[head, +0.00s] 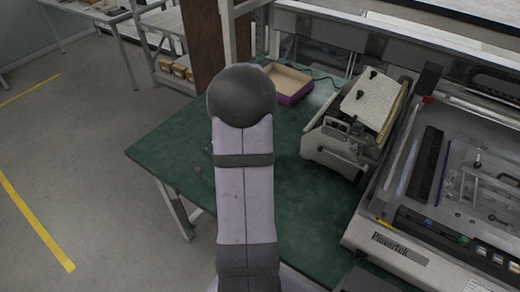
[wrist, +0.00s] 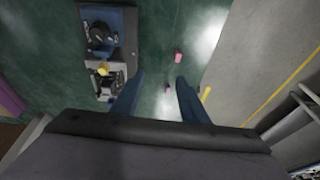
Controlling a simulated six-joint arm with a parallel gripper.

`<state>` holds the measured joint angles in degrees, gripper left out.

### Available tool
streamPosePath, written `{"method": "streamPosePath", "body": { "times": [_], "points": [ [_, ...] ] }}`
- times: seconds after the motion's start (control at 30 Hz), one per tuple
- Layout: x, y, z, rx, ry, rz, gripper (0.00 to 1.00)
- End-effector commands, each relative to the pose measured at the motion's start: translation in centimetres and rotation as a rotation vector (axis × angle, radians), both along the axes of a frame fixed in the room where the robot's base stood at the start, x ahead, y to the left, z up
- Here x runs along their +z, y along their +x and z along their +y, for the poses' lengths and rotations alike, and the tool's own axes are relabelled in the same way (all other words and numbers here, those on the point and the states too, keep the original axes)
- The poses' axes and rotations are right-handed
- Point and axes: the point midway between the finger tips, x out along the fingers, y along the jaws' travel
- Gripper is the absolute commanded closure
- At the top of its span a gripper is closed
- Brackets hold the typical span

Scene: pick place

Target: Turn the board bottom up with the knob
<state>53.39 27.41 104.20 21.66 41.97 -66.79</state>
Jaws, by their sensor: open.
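In the wrist view a small fixture on a dark blue-grey base plate (wrist: 128,50) stands on the green table, left of my gripper (wrist: 157,88). It has a round black knob-like part (wrist: 98,36) at its far end and a grey block with a small yellow piece (wrist: 103,70) nearer me. I cannot tell for certain which part is the board or which is its knob. My gripper is open, its two blue fingers apart with nothing between them, above the table and right of the fixture. In the head view my arm hides the gripper, and the fixture does not show.
A purple-sided tray (head: 288,83) stands at the back. A machine with a ribbed light panel (head: 374,98) and a larger grey machine (head: 420,262) fill the right. The table's left edge is near.

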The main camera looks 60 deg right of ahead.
Motion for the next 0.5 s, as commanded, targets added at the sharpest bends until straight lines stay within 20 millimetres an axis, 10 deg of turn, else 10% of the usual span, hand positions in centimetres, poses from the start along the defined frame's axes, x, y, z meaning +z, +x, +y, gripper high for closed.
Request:
{"method": "streamPosePath", "body": {
  "times": [0.2, 0.5],
  "points": [
    [0.1, -4.6, -8.3, 0.005, -0.022, -0.073, 0.60],
    [0.2, -6.9, -11.4, 0.024, -0.043, -0.107, 0.60]
  ]
}}
